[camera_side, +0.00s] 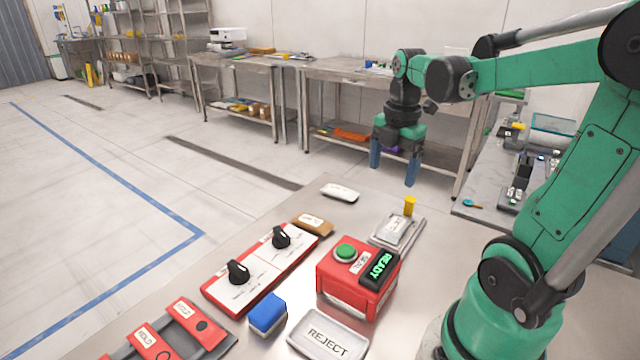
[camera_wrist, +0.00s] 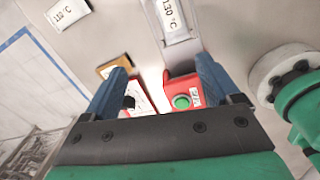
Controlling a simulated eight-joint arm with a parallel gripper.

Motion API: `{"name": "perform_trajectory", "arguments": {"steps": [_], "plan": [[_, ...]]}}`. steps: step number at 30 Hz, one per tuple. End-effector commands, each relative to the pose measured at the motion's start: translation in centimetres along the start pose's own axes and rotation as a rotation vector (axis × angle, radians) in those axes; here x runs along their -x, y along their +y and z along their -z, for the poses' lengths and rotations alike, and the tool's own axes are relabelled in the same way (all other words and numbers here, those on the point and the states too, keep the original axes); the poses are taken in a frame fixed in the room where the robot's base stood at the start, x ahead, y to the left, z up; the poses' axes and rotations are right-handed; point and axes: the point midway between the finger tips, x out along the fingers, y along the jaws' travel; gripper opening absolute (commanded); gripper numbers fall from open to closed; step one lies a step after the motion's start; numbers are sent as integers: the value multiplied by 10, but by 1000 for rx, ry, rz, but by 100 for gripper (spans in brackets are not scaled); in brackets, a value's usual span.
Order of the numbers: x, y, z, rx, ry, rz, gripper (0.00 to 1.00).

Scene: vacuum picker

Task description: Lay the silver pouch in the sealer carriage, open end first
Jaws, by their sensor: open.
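A silver-grey pouch (camera_side: 394,229) with a white label lies flat on a grey plate that looks like the sealer carriage (camera_side: 413,243), beside a red box. In the wrist view the pouch (camera_wrist: 173,17) is at the top, its label reading 130 °C; the carriage (camera_wrist: 150,14) shows around it. Which end of the pouch is open I cannot tell. My gripper (camera_side: 393,178) is open and empty, its fingers pointing down, well above the table. In the wrist view its fingers (camera_wrist: 160,70) stand wide apart with nothing held between them.
A white pouch (camera_side: 340,191) labelled 110 °C and a brown pouch (camera_side: 316,224) lie nearby. The red box (camera_side: 345,288) has a green button and a READY display. A yellow knob (camera_side: 409,205) stands by the carriage. A dial panel (camera_side: 262,268), blue block (camera_side: 268,314) and REJECT tray (camera_side: 328,336) crowd the front.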

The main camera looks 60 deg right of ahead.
Motion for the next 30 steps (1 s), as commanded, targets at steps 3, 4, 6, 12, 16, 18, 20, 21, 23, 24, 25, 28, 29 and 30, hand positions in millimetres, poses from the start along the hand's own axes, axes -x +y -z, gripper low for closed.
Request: {"name": "perform_trajectory", "arguments": {"steps": [3, 4, 6, 12, 16, 18, 20, 21, 23, 24, 25, 28, 29, 30], "plan": [[0, 10, 39, -242, -14, -107, 83], [-1, 13, 49, -320, -7, -141, 83], [-1, 16, 74, -503, 28, -216, 83], [-3, 17, 137, -986, 247, -358, 83], [-4, 13, 164, -1203, 396, -370, 83], [-4, 11, 172, -1278, 451, -364, 83], [-4, 10, 177, -1320, 482, -358, 83], [-4, 10, 179, -1339, 494, -355, 83], [-4, 10, 180, -1353, 504, -353, 83], [-4, 10, 180, -1357, 506, -352, 83], [-4, 10, 180, -1358, 506, -352, 83], [-4, 10, 180, -1358, 505, -352, 83], [-4, 10, 180, -1358, 504, -352, 83], [-4, 10, 179, -1358, 504, -352, 83]]}}
